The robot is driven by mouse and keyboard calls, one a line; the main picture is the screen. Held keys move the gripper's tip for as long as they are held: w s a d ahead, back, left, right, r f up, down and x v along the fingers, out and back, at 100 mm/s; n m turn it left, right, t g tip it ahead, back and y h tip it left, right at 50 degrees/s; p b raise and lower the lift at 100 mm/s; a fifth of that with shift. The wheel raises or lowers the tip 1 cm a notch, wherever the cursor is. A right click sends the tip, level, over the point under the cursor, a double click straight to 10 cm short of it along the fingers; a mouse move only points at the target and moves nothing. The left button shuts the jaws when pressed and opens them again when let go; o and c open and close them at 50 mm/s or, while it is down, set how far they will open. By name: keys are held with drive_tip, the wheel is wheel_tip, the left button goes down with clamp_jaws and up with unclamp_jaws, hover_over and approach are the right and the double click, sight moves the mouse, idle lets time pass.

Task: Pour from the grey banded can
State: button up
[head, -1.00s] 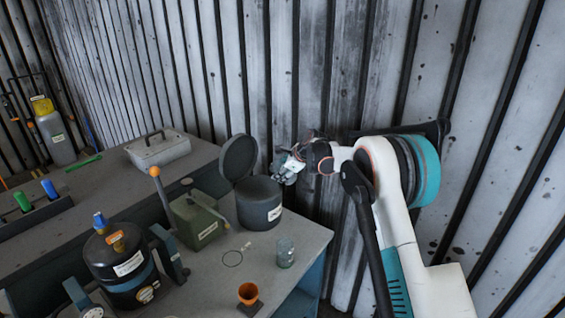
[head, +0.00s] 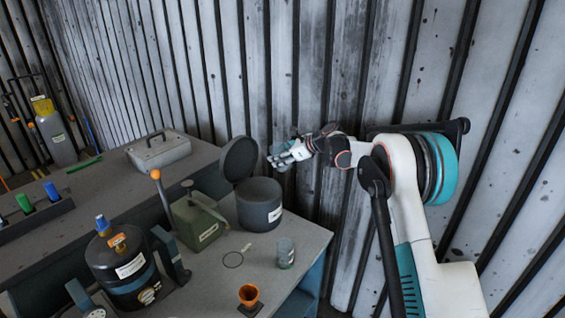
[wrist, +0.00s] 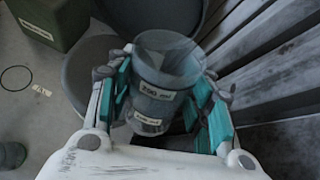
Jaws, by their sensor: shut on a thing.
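My gripper (wrist: 163,88) is shut on a see-through, can-like vessel with a grey band (wrist: 158,92) and pale labels. Its wide round rim shows at the top in the wrist view. In the head view my gripper (head: 288,154) is up by the wall, above and right of the grey pot; the held vessel (head: 281,158) is small and partly hidden by the fingers, so its tilt is unclear. The grey pot (head: 258,206) stands on the bench with its round lid (head: 239,158) raised. In the wrist view the pot (wrist: 84,68) lies left of and below the held vessel.
A green box with a lever (head: 197,222) stands left of the pot. A black canister (head: 115,262) is at left. The ribbed wall (head: 345,80) is close behind my gripper.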

drive_tip(key=shift+r, duration=0.5)
drive_tip(key=shift+w+d+r+m+y, duration=0.1)
drive_tip(key=shift+d+y, duration=0.1)
drive_tip(key=shift+d, duration=0.25)
drive_tip(key=shift+w+d+r+m+y, duration=0.1)
drive_tip(key=shift+d+r+y, duration=0.1)
drive_tip(key=shift+d, duration=0.25)
drive_tip(key=shift+d+r+m+y, duration=0.1)
drive_tip(key=shift+d+y, duration=0.1)
drive_tip(key=shift+d, duration=0.25)
drive_tip(key=shift+m+y, duration=0.5)
drive_tip(key=shift+y, duration=0.4)
drive_tip(key=shift+w+d+r+b, duration=0.15)
drive_tip(key=shift+d+r, duration=0.2)
drive_tip(key=shift+d, duration=0.55)
drive_tip(key=shift+d+r+b, duration=0.1)
drive_tip(key=shift+d+r, duration=0.25)
drive_tip(key=shift+d, duration=0.5)
drive_tip(key=shift+w+d+r+b, duration=0.15)
drive_tip(key=shift+d+r, duration=0.2)
drive_tip(key=shift+d, duration=0.55)
drive_tip(key=shift+s, duration=0.1)
